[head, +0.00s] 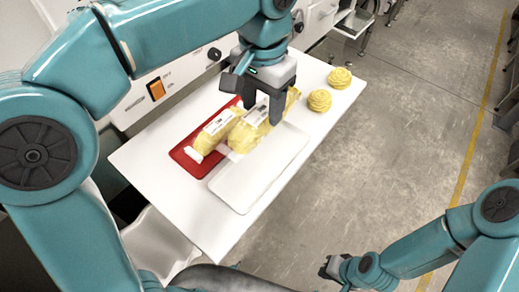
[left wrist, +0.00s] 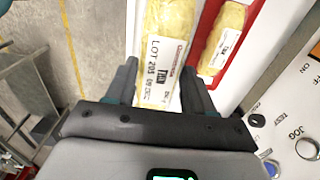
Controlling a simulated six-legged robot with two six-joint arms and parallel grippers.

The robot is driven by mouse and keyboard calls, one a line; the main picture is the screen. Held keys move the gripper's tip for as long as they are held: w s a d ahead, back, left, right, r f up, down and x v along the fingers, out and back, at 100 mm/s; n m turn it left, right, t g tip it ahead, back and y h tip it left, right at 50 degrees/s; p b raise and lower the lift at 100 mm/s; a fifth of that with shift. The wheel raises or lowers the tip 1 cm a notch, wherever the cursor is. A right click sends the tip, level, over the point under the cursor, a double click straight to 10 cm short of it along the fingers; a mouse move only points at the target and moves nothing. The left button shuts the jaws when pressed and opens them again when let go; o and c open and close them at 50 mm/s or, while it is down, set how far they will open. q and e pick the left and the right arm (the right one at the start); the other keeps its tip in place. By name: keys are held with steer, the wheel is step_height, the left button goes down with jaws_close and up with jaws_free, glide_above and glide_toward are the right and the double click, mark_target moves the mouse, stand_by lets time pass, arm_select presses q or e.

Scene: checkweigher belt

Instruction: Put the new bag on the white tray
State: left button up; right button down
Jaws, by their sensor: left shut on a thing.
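My left gripper (head: 262,112) is shut on a yellow bag with a white label (head: 246,133), over the inner side of the white tray (head: 240,196). In the left wrist view the held bag (left wrist: 168,30) lies between the two fingers, and its label reads LOT 203. Whether it touches the tray below I cannot tell. Another yellow labelled bag (head: 208,140) lies on the red tray (head: 181,157), close beside the held one; it also shows in the left wrist view (left wrist: 222,38). My right gripper (head: 328,268) is low at the bottom, away from the table; its jaws are unclear.
Two yellow pasta-like nests (head: 320,101) sit at the far right end of the white table (head: 145,150). A machine panel with an orange switch (head: 156,89) borders the table's back. The near part of the white tray is bare.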

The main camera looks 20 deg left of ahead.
arm_select(q)
step_height(320, 180, down, 13)
steer(key=shift+f+b, duration=0.1)
steer(key=shift+b, duration=0.55)
steer(key=shift+d, duration=0.1)
steer(key=shift+f, duration=0.1)
steer(key=o, duration=1.2)
steer(key=shift+o, duration=0.2)
step_height(320, 180, up, 12)
steer(key=shift+r+p, duration=0.15)
steer(key=shift+p, duration=0.65)
steer(key=shift+s, duration=0.15)
